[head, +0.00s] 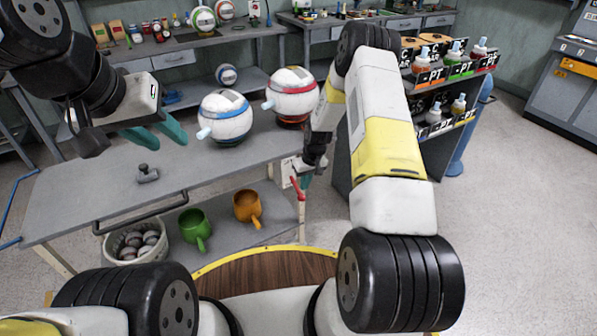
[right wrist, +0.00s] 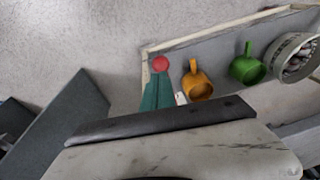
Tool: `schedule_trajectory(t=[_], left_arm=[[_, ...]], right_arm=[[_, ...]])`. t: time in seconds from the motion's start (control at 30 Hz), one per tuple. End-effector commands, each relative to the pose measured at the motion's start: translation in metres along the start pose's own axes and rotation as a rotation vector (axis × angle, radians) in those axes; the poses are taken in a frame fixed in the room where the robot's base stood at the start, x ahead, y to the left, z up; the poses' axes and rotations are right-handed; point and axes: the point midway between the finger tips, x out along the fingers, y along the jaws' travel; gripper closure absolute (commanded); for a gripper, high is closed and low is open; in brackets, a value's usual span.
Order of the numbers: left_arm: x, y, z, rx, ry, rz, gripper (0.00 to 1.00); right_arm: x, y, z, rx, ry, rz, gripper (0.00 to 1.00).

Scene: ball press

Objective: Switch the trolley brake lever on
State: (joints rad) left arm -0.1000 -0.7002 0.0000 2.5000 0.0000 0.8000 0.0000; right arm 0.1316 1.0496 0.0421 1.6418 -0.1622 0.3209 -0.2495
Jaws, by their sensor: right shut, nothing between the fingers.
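The trolley (head: 95,185) is a grey two-level table. A red brake lever (head: 298,189) stands at its right front corner, by a small white plate. In the right wrist view the lever's round red knob (right wrist: 160,63) shows just beyond the fingertips. My right gripper (head: 305,179) is shut and empty, right at the lever; its teal fingers (right wrist: 157,84) point at the knob. I cannot tell whether they touch it. The lever's lower part is hidden in the wrist view. My left gripper (head: 158,133) is open and empty above the trolley top.
A green mug (head: 194,226), an orange mug (head: 246,206) and a basket of balls (head: 112,246) are on the lower shelf. A bottle rack (head: 437,95) stands at right.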

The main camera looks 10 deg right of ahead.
Motion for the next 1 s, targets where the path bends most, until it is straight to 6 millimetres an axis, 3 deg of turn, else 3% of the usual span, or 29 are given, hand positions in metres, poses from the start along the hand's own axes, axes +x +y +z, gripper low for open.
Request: schedule_trajectory(t=[0.2,0.43,0.6,1.0], left_arm=[[0.0,0.0,0.0,0.0,0.0,0.0,0.64],[0.0,0.0,0.0,0.0,0.0,0.0,0.64],[0.0,0.0,0.0,0.0,0.0,0.0,0.64],[0.0,0.0,0.0,0.0,0.0,0.0,0.64]], right_arm=[[-0.05,0.002,0.018,0.0,0.002,0.001,1.0],[-0.085,0.003,0.036,0.0,0.002,0.0,1.0],[-0.094,0.004,0.042,0.0,0.001,0.0,1.0],[-0.095,0.004,0.043,-0.001,0.001,0.0,1.0]])
